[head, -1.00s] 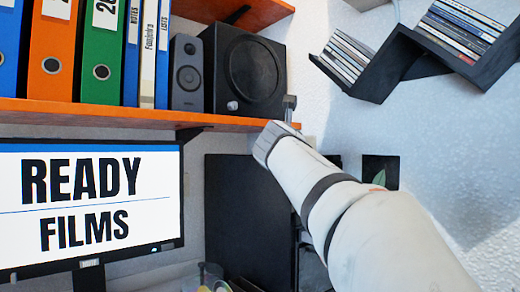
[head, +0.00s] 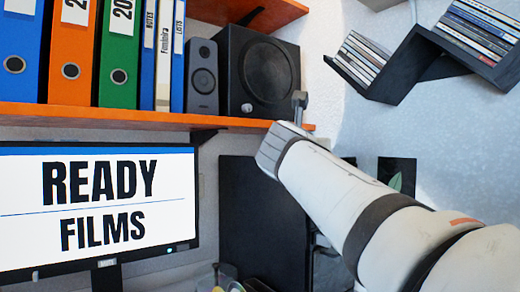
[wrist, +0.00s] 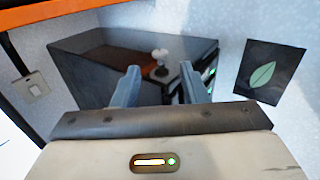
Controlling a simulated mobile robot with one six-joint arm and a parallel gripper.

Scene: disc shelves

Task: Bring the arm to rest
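My arm (head: 345,195) reaches from the lower right of the head view up towards the orange shelf. My gripper (wrist: 160,82) shows in the wrist view with its two grey fingers apart and nothing held between them. In the head view only a grey finger part (head: 299,104) stands up at the arm's end, in front of the shelf's right end. I cannot tell whether it touches the shelf.
The orange shelf (head: 150,117) holds several binders and a black speaker (head: 258,75). A monitor (head: 100,205) stands below. Black zigzag shelves (head: 405,75) with disc cases hang at right.

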